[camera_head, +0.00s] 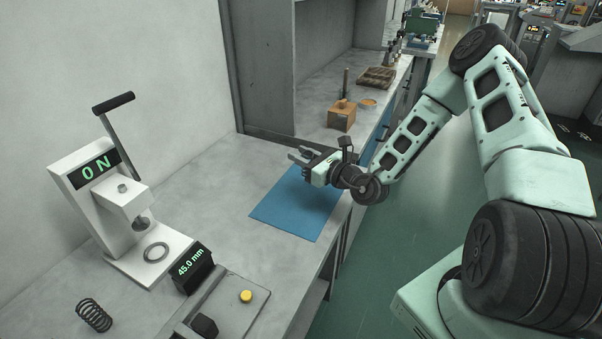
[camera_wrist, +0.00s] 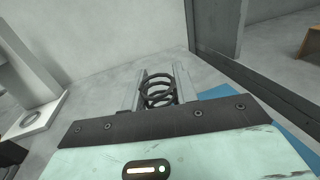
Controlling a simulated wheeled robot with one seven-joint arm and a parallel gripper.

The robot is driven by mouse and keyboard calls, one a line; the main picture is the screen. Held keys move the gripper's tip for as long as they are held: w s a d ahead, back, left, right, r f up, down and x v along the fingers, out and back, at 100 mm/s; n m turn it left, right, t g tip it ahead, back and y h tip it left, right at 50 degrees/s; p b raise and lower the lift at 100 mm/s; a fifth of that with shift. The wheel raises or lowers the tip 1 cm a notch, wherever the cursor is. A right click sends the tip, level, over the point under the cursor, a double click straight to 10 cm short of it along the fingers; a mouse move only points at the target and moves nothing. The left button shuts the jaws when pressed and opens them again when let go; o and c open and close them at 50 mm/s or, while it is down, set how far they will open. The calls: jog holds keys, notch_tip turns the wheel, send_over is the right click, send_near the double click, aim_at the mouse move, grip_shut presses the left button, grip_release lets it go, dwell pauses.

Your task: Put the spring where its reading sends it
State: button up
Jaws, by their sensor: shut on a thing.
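My gripper (camera_head: 298,155) is above the blue mat (camera_head: 278,222) in the head view. In the wrist view a dark coil spring (camera_wrist: 158,90) sits between its two fingers, and the fingers are shut on it. A second dark coil spring (camera_head: 94,315) lies on the bench at the lower left in the head view. The white press tester (camera_head: 90,200) has a lever and a green display (camera_head: 95,170) that reads 0 N. A black display (camera_head: 190,268) beside it reads 45.0 mm.
A grey plate with a yellow button (camera_head: 246,296) and a black block (camera_head: 205,325) is at the front. A cardboard-coloured box (camera_head: 341,117), an orange dish (camera_head: 367,103) and a brown tray (camera_head: 376,79) stand further back. A grey cabinet (camera_head: 268,70) rises behind the bench.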

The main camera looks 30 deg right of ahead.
jog(key=shift+f, duration=2.5)
jog(key=shift+f, duration=0.1)
jog(key=o, duration=1)
jog(key=shift+o, duration=0.2)
